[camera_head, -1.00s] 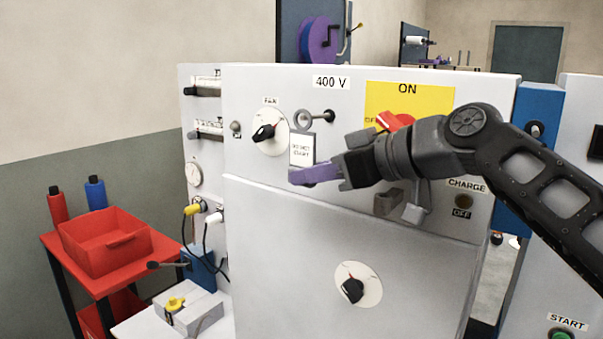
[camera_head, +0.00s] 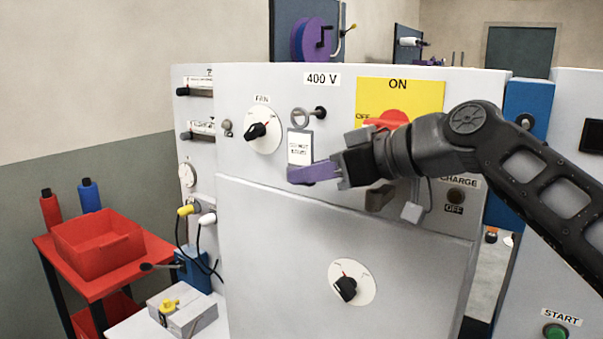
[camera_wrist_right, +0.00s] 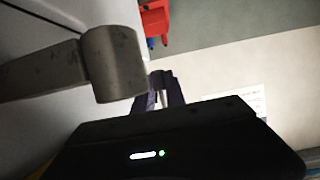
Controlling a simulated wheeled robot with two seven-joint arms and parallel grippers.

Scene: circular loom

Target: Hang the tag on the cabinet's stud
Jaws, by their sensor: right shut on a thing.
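The tag (camera_head: 300,147) is a white plate with dark lettering and a grey ring at its top. The fingers also show in the right wrist view (camera_wrist_right: 162,78). The stud (camera_head: 320,112) is a dark peg with a round knob on the upper front of the grey cabinet (camera_head: 300,225), under the 400 V label. In the head view the ring is just left of the stud's knob. I cannot tell the depth gap between them. My left gripper is not in view.
A FAN dial (camera_head: 263,130) is left of the tag. A yellow plate with a red switch (camera_head: 388,121) is right, behind my wrist. A metal handle-like part (camera_wrist_right: 115,65) looms close in the wrist view. A red bin (camera_head: 98,245) stands at left.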

